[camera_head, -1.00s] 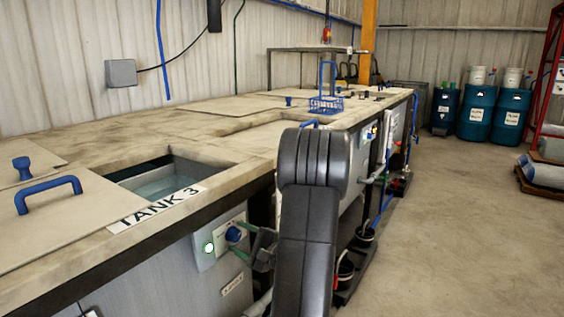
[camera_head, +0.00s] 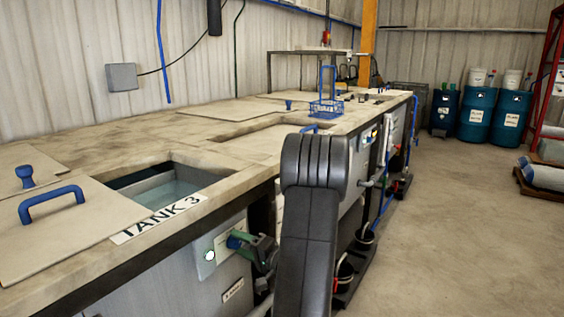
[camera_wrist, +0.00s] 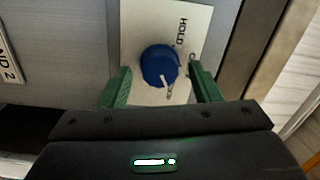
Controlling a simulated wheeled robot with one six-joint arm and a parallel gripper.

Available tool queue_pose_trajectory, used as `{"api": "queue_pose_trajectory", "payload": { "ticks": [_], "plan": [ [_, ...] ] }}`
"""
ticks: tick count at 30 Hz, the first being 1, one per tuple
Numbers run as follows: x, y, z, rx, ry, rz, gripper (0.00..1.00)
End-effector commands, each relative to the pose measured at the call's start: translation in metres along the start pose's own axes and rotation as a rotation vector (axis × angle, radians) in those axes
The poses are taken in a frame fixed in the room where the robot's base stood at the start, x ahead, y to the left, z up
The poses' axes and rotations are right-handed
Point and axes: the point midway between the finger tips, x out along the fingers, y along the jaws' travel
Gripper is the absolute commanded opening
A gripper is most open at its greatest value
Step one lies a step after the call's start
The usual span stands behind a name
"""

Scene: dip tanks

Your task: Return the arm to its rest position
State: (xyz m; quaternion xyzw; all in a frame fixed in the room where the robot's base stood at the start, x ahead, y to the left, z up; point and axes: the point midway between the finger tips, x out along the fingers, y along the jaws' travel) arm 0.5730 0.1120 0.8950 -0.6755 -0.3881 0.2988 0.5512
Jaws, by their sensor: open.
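My gripper (camera_head: 241,240) is in front of the control panel (camera_head: 206,268) on the front of tank 3. In the wrist view my gripper (camera_wrist: 160,68) is open, with a green finger on each side of a blue knob (camera_wrist: 158,62). I see gaps between the fingers and the knob, and I cannot tell how deep the fingers reach around it. The knob's white pointer points down and slightly right; "HOLD" is printed at its upper right, and other lettering is partly hidden. In the head view the fingers hide the knob. My arm stands in the middle, reaching low beside the tank.
The tank 3 opening (camera_head: 176,192) shows liquid, with a blue-handled lid (camera_head: 85,222) beside it. A blue basket (camera_head: 326,109) stands farther along the counter. Dark buckets (camera_head: 343,276) are low beside the tanks.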

Motion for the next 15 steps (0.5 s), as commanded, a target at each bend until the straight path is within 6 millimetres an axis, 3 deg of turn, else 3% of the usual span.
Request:
{"api": "queue_pose_trajectory", "payload": {
  "ticks": [15],
  "plan": [
    [0.0, -0.001, -0.0002, -0.172, -0.005, 0.006, 0.57]
  ]
}}
